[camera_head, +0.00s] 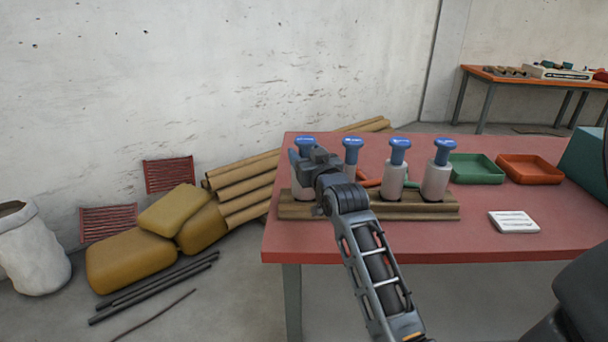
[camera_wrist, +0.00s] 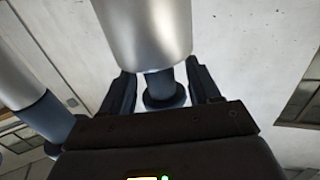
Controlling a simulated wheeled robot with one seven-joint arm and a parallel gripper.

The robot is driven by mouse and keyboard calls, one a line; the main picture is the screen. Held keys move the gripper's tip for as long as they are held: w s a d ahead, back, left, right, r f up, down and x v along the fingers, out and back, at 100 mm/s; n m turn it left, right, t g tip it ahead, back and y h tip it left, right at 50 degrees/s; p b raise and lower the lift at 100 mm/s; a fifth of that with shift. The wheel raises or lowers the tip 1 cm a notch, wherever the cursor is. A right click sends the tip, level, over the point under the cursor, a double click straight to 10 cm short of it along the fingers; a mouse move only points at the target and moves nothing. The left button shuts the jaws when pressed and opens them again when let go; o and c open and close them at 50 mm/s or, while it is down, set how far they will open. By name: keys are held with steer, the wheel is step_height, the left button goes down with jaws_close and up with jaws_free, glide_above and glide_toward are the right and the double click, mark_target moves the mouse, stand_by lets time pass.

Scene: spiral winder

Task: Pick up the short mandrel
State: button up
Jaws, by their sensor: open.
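Several upright mandrels, each with a blue knob and a grey cylinder, stand in a row in a wooden rack (camera_head: 420,211). I cannot tell from the pictures which is the short mandrel. My gripper (camera_head: 312,160) is at the leftmost mandrel (camera_head: 305,141) and hides most of it. In the wrist view my gripper (camera_wrist: 159,72) is open, with one finger on each side of a mandrel's narrow blue neck (camera_wrist: 159,82). That mandrel's silver body (camera_wrist: 143,30) fills the top middle. Gaps show between the fingers and the neck. Another mandrel (camera_wrist: 45,115) is close on the left.
The rack stands on a red table (camera_head: 350,243). A green tray (camera_head: 474,168), an orange tray (camera_head: 530,169) and a white card (camera_head: 513,222) are to the right. Long tubes (camera_head: 245,190) and brown sacks (camera_head: 140,258) lie left of the table.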

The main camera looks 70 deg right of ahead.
steer(key=shift+w+d, duration=0.45)
steer(key=shift+d, duration=0.05)
steer(key=shift+c, duration=0.3)
jaws_close()
